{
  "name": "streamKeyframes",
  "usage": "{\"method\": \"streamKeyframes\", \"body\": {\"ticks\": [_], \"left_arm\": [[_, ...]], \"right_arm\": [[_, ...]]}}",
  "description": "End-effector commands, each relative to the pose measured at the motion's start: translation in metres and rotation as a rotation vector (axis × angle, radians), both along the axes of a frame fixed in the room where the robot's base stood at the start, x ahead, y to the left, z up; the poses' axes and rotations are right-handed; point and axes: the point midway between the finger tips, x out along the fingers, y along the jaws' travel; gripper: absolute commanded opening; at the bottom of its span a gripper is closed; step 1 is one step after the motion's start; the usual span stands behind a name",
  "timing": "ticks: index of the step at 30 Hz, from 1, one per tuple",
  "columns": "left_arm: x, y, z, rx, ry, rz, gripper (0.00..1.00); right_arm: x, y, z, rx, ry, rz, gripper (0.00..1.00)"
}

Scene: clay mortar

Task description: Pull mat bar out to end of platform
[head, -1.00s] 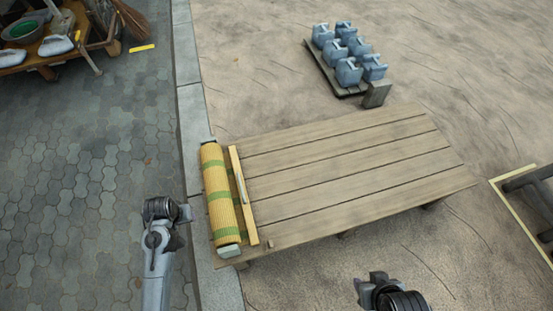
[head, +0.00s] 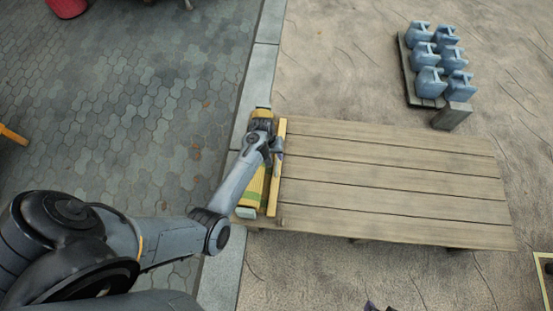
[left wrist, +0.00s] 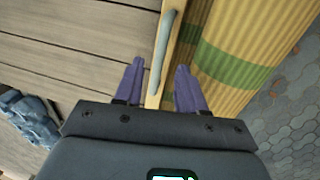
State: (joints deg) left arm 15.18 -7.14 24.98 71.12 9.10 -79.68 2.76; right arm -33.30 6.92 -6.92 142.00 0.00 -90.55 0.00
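The rolled yellow mat with green bands (head: 254,186) lies across the left end of the wooden platform (head: 390,180). Its wooden bar (head: 276,185) runs along the roll's right side and carries a grey handle, clear in the left wrist view (left wrist: 163,48). My left gripper (head: 276,148) is over the bar near its middle. In the left wrist view its two purple fingers (left wrist: 157,88) are apart, one on each side of the bar and handle. Whether they touch the handle I cannot tell. Only a dark tip of my right gripper (head: 372,306) shows at the bottom edge.
Several blue-grey jugs (head: 438,60) stand on a pallet behind the platform, with a small block (head: 452,116) beside them. The platform's planks are bare right of the bar. A stone curb (head: 225,270) runs along the left end.

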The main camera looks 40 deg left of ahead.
Motion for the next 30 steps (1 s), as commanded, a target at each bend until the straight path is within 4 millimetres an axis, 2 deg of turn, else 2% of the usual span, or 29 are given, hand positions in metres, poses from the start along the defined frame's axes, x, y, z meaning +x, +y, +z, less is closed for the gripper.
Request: {"method": "streamKeyframes", "body": {"ticks": [1,6,20,28,30], "left_arm": [[0.001,-0.002,-0.012,-0.001,0.002,0.0,0.4],[0.002,-0.004,-0.028,-0.001,0.001,0.0,0.4],[0.004,-0.006,-0.034,0.0,0.0,0.0,0.4],[0.004,-0.006,-0.034,0.001,0.001,0.0,0.0],[0.003,-0.005,-0.034,0.001,0.001,0.0,0.0]], "right_arm": [[0.0,0.0,-0.009,0.0,0.0,0.0,0.4],[0.0,0.0,-0.019,0.0,0.0,0.0,0.4],[0.0,0.0,-0.021,0.0,-0.003,0.0,0.4],[0.001,0.0,-0.021,0.001,-0.003,-0.001,0.4],[0.001,0.0,-0.021,0.001,-0.003,-0.001,0.4]]}}
